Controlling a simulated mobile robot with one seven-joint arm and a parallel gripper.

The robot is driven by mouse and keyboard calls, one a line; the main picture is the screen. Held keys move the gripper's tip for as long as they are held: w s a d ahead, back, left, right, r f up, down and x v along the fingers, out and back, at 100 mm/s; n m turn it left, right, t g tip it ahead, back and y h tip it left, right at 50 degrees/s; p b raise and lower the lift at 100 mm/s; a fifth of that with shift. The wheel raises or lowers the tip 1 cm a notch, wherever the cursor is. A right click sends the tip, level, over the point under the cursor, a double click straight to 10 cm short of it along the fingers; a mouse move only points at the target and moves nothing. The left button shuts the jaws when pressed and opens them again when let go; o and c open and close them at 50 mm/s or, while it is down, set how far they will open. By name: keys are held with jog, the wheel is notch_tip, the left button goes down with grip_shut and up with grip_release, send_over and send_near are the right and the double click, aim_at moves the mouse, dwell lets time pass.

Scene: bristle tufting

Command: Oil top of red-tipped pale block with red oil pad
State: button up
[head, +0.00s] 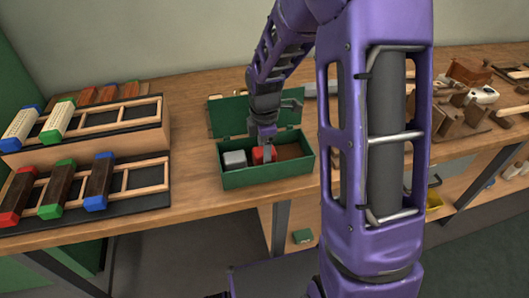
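A red pad (258,155) sits in an open green box (265,179) on the bench. My gripper (267,152) points down into the box at the red pad, overlapping it in this view. Its fingertips are small and partly hidden, so I cannot tell whether they grip the pad. I see no pale block with a red tip. The upper rack at left holds a pale block with a blue tip (20,125) and a pale block with a green tip (57,121). The red-tipped block (18,195) in the lower rack has a dark body.
A grey block (235,159) sits left of the pad in the box. The box's lid (228,117) stands open behind. Dark green-tipped (58,188) and blue-tipped (98,182) blocks lie in the lower rack. Wooden tools (465,115) crowd the right. Bench between racks and box is clear.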

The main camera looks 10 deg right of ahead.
notch_tip(320, 180, up, 7)
jog(key=p, duration=0.6)
dwell(0.4)
jog(key=shift+f, duration=0.1)
dwell(0.6)
